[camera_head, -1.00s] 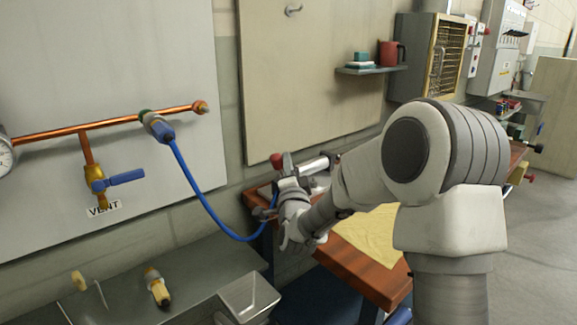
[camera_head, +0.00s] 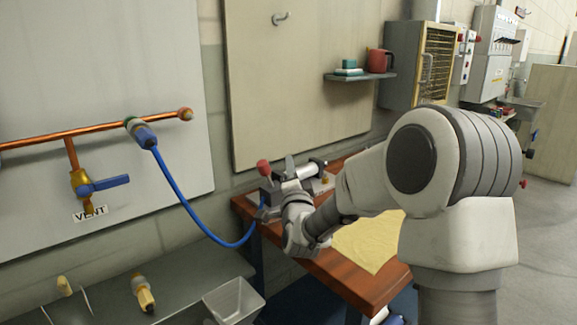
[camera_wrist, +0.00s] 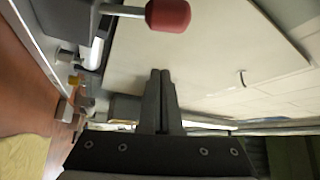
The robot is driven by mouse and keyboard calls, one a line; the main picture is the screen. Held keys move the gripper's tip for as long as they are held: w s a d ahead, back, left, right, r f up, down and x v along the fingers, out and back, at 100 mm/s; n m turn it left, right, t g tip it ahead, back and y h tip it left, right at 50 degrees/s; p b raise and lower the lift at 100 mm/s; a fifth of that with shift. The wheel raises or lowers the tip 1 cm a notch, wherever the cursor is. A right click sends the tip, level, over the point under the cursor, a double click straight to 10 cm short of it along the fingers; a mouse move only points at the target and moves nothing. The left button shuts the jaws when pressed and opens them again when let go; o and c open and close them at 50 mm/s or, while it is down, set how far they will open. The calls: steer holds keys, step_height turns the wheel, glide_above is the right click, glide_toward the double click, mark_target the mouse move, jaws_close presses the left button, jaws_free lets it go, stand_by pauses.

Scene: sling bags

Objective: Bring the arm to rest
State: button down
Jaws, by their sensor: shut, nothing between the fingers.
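My gripper shows in the wrist view (camera_wrist: 160,75) with its two dark fingers pressed together and nothing between them. In the head view my grey and white arm reaches left from the right side, and its end is near the far left of the wooden bench (camera_head: 350,275). The fingers (camera_head: 290,165) point up in front of the clamp device with a red knob (camera_head: 263,167). The red knob (camera_wrist: 168,14) also shows large at the top of the wrist view, apart from the fingers. Parts of the device are hidden behind my wrist.
A blue hose (camera_head: 190,210) runs from the copper pipe (camera_head: 100,130) down to the bench device beside my gripper. A yellow cloth (camera_head: 370,240) lies on the bench. A small shelf (camera_head: 360,77) holds a red mug (camera_head: 380,60). A grey bin (camera_head: 235,300) stands at lower left.

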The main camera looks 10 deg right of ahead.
steer(key=s+d+f+n+g, duration=0.2)
steer(key=s+n+g, duration=0.3)
steer(key=s, duration=0.8)
steer(key=s+d+f+n+g, duration=0.1)
steer(key=s+n+g, duration=0.35)
steer(key=s, duration=0.85)
steer(key=s+d+f+n+g, duration=0.2)
steer(key=s+n+g, duration=0.3)
steer(key=s, duration=0.7)
step_height(320, 180, up, 20)
steer(key=s+p, duration=0.2)
steer(key=p, duration=1.8)
steer(key=shift+g, duration=0.35)
steer(key=shift+s, duration=0.1)
